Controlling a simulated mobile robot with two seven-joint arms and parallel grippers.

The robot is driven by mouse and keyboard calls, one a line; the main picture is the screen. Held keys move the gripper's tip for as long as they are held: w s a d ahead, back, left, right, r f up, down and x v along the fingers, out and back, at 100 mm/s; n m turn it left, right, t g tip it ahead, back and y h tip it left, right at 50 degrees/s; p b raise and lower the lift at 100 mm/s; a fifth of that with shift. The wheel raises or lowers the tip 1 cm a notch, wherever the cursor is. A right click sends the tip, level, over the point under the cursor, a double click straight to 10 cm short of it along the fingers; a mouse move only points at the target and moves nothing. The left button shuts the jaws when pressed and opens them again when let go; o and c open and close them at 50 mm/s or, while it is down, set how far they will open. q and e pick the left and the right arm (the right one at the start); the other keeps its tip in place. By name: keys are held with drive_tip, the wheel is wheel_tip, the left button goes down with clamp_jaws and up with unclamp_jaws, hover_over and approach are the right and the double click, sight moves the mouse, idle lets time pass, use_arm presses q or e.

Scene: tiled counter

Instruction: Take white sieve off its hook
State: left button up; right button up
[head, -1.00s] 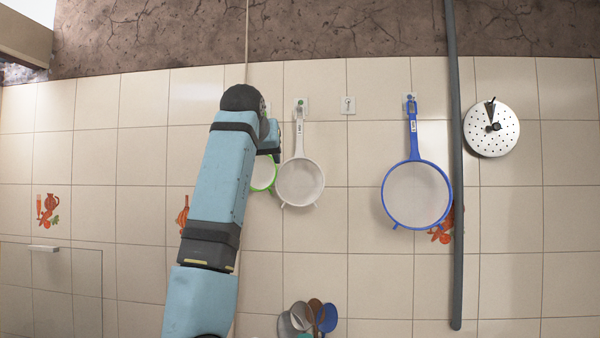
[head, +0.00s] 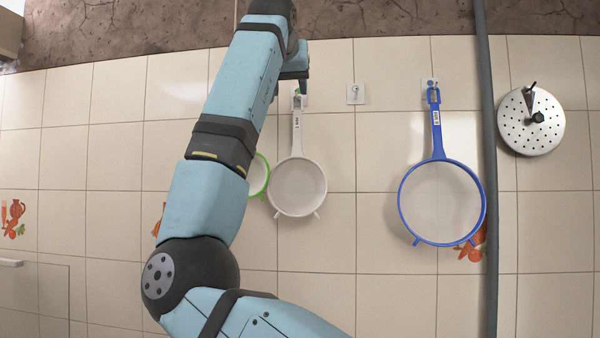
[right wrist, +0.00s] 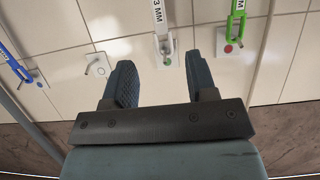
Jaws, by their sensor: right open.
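The white sieve (head: 298,187) hangs on the tiled wall by its handle, bowl down, from a hook (head: 297,96). My right gripper (head: 298,80) is at the top of its handle, by the hook, with its fingers partly hidden behind my arm. In the right wrist view, the gripper (right wrist: 159,66) is open and empty. The white sieve's handle end (right wrist: 162,40) and its hook appear between the two fingertips in the picture; I cannot tell how far beyond them they are. My left gripper is not in view.
A green sieve (head: 258,175) hangs close on the left, partly hidden by my arm. An empty hook (head: 355,93) and a blue sieve (head: 441,203) are to the right.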

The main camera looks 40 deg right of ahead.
sight(297, 122)
drive_tip(key=p+x, duration=0.2)
drive_tip(key=x, duration=0.5)
drive_tip(key=shift+w+d+f, duration=0.15)
drive_tip(key=shift+w, duration=0.05)
drive_tip(key=shift+w+d+f+p, duration=0.2)
drive_tip(key=shift+w+d+p, duration=0.05)
drive_tip(key=shift+d+p, duration=0.1)
drive_tip(key=p+x, duration=0.1)
drive_tip(key=x, duration=0.2)
drive_tip(key=shift+f, duration=0.3)
drive_tip(key=shift+w+d+f, duration=0.25)
drive_tip(key=shift+w+d, duration=0.05)
drive_tip(key=shift+d, duration=0.1)
drive_tip(key=shift+s+a, duration=0.1)
drive_tip(key=shift+c, duration=0.9)
drive_tip(key=shift+a+r, duration=0.1)
drive_tip(key=c, duration=0.7)
clamp_jaws()
